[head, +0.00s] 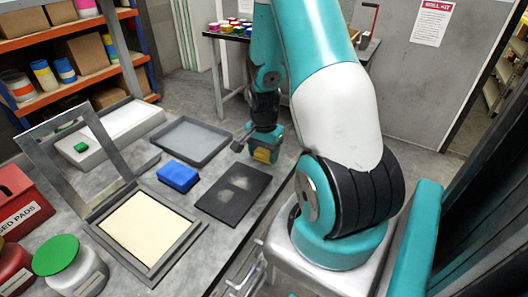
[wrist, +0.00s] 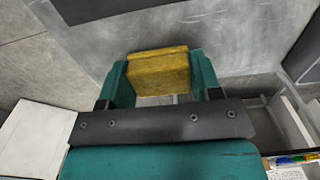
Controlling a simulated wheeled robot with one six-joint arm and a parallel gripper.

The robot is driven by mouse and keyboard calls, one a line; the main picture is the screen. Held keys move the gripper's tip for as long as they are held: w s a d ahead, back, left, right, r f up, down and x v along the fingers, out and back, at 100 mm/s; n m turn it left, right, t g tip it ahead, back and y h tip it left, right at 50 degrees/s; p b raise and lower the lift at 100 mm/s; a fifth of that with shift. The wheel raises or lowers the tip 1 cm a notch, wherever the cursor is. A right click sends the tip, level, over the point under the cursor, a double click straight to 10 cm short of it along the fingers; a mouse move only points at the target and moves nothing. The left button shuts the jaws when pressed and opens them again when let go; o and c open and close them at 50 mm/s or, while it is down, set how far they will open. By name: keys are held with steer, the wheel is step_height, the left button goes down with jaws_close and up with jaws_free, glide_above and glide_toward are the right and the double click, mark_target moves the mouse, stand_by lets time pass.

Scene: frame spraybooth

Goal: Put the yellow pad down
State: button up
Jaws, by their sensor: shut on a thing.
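The yellow pad (head: 262,155) is in my gripper (head: 264,147), by the right edge of the grey table, beyond the black mat (head: 222,208). In the wrist view the yellow pad (wrist: 160,74) sits between the two teal fingers of my gripper (wrist: 161,80), which are shut on its sides. Bare grey surface shows around it there. I cannot tell how far the pad is above the table, or whether it touches it.
A blue pad (head: 178,177) lies left of the black mat, which has pale dusty patches. A grey tray (head: 223,127) is behind it. A hinged frame with a cream panel (head: 140,226) stands nearer. A green pad (head: 81,147) rests on a white slab. A red bin (head: 22,200) is at left.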

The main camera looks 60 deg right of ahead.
mark_target(264, 151)
steer(key=shift+f, duration=0.15)
steer(key=o, duration=0.8)
steer(key=shift+o, duration=0.2)
step_height(264, 151, up, 12)
steer(key=w+a+r+n, duration=0.1)
steer(key=a+r+n, duration=0.15)
steer(key=a, duration=0.35)
steer(key=w+a+r+n+t+y, duration=0.1)
steer(key=a+r+n, duration=0.1)
steer(key=a+n, duration=0.25)
steer(key=w+a+r+n, duration=0.1)
steer(key=a+r+n, duration=0.1)
steer(key=a, duration=0.4)
steer(key=s+a+r+n+y, duration=0.1)
steer(key=s+a+r+n, duration=0.1)
steer(key=s+a+n, duration=0.4)
steer(key=s+a+r+n+g+y, duration=0.1)
steer(key=s+a+r+n+y, duration=0.1)
steer(key=s+a+n, duration=0.5)
steer(key=a+r+n, duration=0.1)
steer(key=a+n, duration=0.1)
steer(key=a, duration=0.3)
steer(key=shift+a+r+b, duration=0.15)
steer(key=shift+a+b, duration=0.1)
steer(key=shift+b, duration=0.05)
